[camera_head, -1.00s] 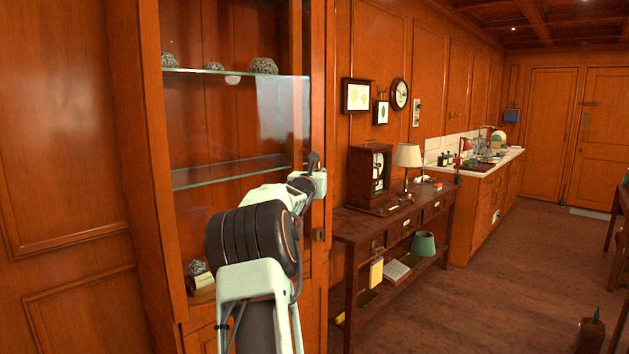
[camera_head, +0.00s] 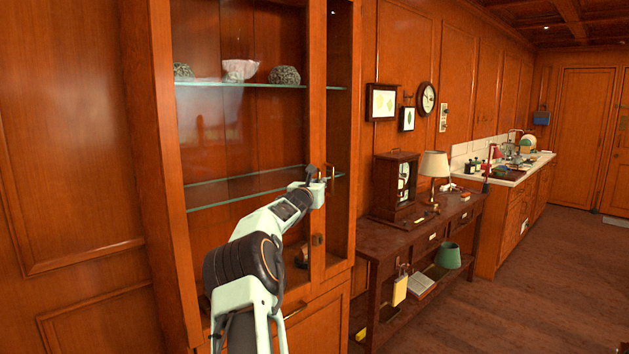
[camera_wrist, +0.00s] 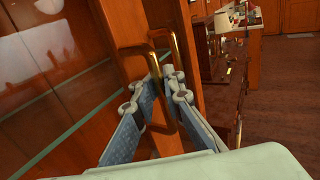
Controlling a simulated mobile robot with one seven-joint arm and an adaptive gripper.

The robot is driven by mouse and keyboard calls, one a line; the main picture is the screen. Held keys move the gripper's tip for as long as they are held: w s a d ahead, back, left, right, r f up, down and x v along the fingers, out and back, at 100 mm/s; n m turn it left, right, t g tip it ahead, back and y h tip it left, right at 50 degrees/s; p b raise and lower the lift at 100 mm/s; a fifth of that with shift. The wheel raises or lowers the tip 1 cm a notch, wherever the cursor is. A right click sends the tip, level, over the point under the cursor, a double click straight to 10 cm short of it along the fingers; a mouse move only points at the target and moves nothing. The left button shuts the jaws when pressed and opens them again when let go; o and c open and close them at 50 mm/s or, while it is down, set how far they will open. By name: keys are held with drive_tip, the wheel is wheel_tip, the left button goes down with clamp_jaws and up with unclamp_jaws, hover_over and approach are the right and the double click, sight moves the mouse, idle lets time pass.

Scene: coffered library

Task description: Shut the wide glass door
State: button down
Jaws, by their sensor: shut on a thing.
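The wide glass door (camera_head: 317,100) shows in the head view as a wooden stile with glass to its left, on the tall wooden cabinet. How far it stands ajar is hard to tell. Its brass bar handle (camera_wrist: 176,100) is clear in the wrist view, fixed on the stile. My gripper (camera_wrist: 166,80) is shut on this handle, its two fingers on either side of the bar. In the head view my gripper (camera_head: 314,174) is small at the stile, and my arm covers the lower part of the glass.
Glass shelves (camera_head: 240,188) inside the cabinet hold rough stones (camera_head: 284,75) and a pale bowl. To the right stands a dark side table (camera_head: 385,238) with a lamp (camera_head: 435,166) and a clock case. The floor (camera_head: 530,280) at right is open.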

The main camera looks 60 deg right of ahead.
drive_tip(key=shift+w+f, duration=0.2)
drive_tip(key=shift+w, duration=0.55)
drive_tip(key=c, duration=2)
unclamp_jaws()
drive_tip(key=shift+w+a, duration=0.1)
drive_tip(key=shift+a, duration=0.1)
drive_tip(key=shift+c, duration=0.2)
drive_tip(key=shift+s+d+r, duration=0.1)
drive_tip(key=shift+s, duration=0.1)
drive_tip(key=v, duration=1.2)
drive_tip(key=shift+c, duration=0.3)
